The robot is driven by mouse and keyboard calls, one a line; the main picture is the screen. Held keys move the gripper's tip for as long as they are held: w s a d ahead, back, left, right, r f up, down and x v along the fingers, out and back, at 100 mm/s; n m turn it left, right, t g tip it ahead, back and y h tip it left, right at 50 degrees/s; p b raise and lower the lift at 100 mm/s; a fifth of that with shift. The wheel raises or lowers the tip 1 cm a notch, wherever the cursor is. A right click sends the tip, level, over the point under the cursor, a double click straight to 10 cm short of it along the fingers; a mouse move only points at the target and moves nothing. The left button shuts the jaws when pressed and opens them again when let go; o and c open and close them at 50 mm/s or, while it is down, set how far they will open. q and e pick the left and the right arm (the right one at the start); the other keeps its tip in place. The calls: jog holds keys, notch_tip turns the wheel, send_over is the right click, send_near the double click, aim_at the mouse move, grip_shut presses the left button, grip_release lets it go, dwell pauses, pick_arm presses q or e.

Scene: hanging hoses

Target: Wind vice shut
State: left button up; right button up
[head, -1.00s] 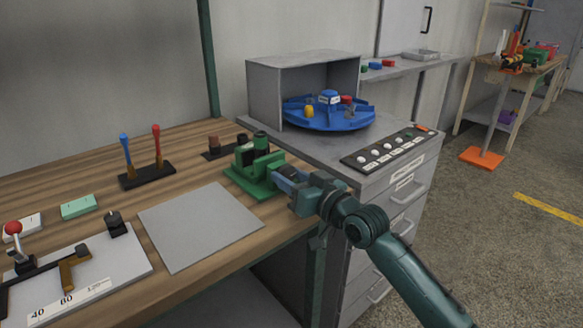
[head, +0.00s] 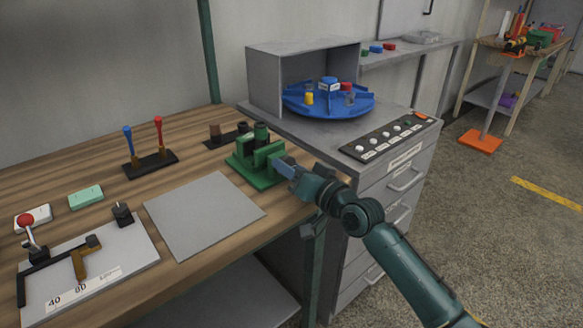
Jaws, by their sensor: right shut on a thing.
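A green vice (head: 255,163) stands near the right end of the wooden workbench, with upright jaws and a flat base. A gap shows between its jaws, and a dark cylinder (head: 261,133) stands at or just behind it. My right gripper (head: 280,165) is at the vice's front right side, its blue-grey fingers shut on what I take to be the vice's handle. The fingers and wrist hide the handle itself. My left gripper is not in view.
A grey plate (head: 204,214) lies left of the vice. Two levers (head: 150,160), red and blue, stand behind it. A grey cabinet (head: 395,165) with a button panel and a blue turntable (head: 328,101) adjoins the bench on the right.

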jog(key=o, duration=1)
jog(key=p+v, duration=0.1)
jog(key=v, duration=1.2)
jog(key=shift+s, duration=0.1)
